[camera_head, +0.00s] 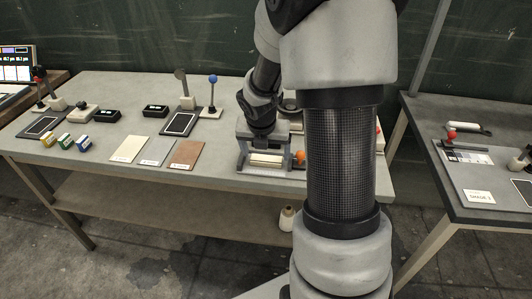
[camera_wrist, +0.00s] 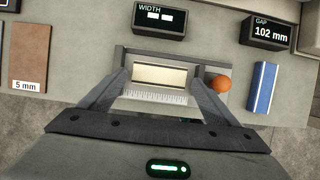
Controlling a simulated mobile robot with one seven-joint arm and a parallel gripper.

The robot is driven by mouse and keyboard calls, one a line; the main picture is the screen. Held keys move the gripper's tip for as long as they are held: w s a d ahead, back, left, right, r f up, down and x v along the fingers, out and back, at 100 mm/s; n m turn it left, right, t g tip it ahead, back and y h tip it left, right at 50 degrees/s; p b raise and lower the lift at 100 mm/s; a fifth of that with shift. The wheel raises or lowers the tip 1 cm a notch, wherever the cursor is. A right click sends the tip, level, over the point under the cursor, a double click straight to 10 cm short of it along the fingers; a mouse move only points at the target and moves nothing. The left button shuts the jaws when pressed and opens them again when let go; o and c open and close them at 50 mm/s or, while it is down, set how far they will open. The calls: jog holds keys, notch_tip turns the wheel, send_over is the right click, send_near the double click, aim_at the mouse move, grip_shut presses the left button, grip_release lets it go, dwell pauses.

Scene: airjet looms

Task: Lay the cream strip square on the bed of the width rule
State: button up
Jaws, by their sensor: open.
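The cream strip (camera_wrist: 158,76) lies on the bed of the width rule (camera_wrist: 155,97), behind its white graduated scale, and looks about parallel to it. In the head view the strip (camera_head: 267,159) shows at the front of the rule (camera_head: 243,160). My gripper (camera_wrist: 158,82) is open, with one finger at each end of the strip in the wrist view. I cannot tell whether the fingers touch it. In the head view my gripper (camera_head: 263,138) is over the rule, partly hidden by my arm. The WIDTH display (camera_wrist: 160,17) shows white dashes.
An orange ball (camera_wrist: 220,84) sits at the rule's right end. A blue block (camera_wrist: 262,88) and a GAP display (camera_wrist: 266,31) reading 102 mm are farther right. A brown plate (camera_wrist: 30,58) marked 5 mm lies left. Cream (camera_head: 129,149) and grey (camera_head: 156,152) plates lie beyond it.

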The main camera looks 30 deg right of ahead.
jog(key=p+v, duration=0.2)
jog(key=v, duration=0.7)
jog(key=shift+r+p, duration=0.2)
jog(key=shift+p, duration=0.15)
